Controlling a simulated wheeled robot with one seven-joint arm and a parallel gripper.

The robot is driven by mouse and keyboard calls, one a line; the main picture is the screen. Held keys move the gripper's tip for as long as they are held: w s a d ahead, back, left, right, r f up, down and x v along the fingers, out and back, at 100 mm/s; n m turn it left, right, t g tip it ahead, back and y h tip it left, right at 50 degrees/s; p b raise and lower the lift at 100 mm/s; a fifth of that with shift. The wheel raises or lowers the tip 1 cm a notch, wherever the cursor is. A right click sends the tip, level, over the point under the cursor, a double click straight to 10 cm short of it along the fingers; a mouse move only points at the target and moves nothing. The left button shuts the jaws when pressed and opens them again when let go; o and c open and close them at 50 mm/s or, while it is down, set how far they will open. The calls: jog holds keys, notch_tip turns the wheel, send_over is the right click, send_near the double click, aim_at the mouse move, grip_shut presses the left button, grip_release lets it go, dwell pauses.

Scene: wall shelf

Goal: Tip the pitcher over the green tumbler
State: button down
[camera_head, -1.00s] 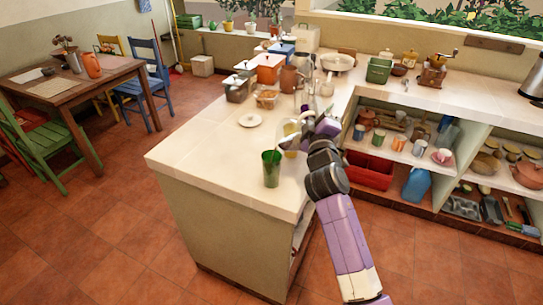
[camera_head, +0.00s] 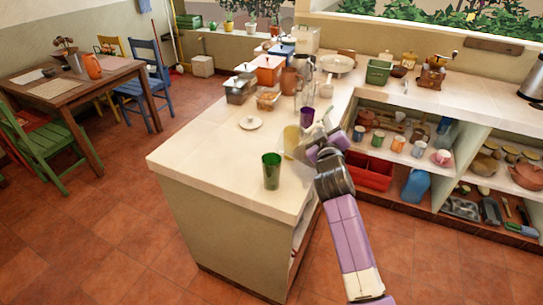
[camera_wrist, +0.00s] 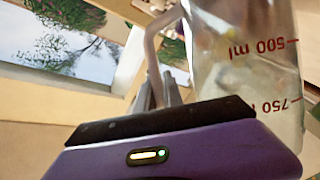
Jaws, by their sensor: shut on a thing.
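The green tumbler (camera_head: 271,171) stands upright near the front corner of the white counter. My gripper (camera_head: 311,147) is above the counter, to the right of the tumbler and farther back, apart from it. In the wrist view my gripper (camera_wrist: 160,92) is shut on the handle of a clear pitcher (camera_wrist: 245,65) with red volume marks.
A yellow tumbler (camera_head: 291,139) stands close to the left of my gripper, with a purple tumbler (camera_head: 307,116) behind. A white lid (camera_head: 250,123) lies farther left. Pots and jugs crowd the back. The counter left of the green tumbler is clear.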

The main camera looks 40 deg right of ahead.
jog(key=shift+s+d+r+m+p, duration=0.15)
jog(key=shift+d+m+p, duration=0.2)
jog(key=shift+p, duration=0.45)
jog(key=shift+s+d+r+m+p, duration=0.1)
jog(key=shift+d+m+p, duration=0.15)
jog(key=shift+m+p, duration=0.35)
jog(key=d+m+y+p, duration=0.1)
jog(key=p, duration=0.1)
jog(key=d+f+p, duration=0.1)
jog(key=p, duration=0.1)
jog(key=shift+s+d+f+m+g+y, duration=0.15)
jog(key=shift+s+f+m+g+y, duration=0.05)
jog(key=shift+s+m+g+y, duration=0.2)
jog(key=shift+s+d+f+m+y+p, duration=0.1)
jog(key=shift+d+f+m+y, duration=0.35)
jog(key=shift+f, duration=0.35)
jog(key=shift+s+d+f+m+y+p, duration=0.1)
jog(key=shift+d+f+m+y, duration=0.25)
jog(key=shift+f+m, duration=0.35)
jog(key=shift+s+d+f+m+y+p, duration=0.1)
jog(key=shift+d+f+m+y, duration=0.3)
jog(key=shift+f, duration=0.5)
jog(key=shift+a, duration=0.1)
jog(key=shift+s, duration=0.1)
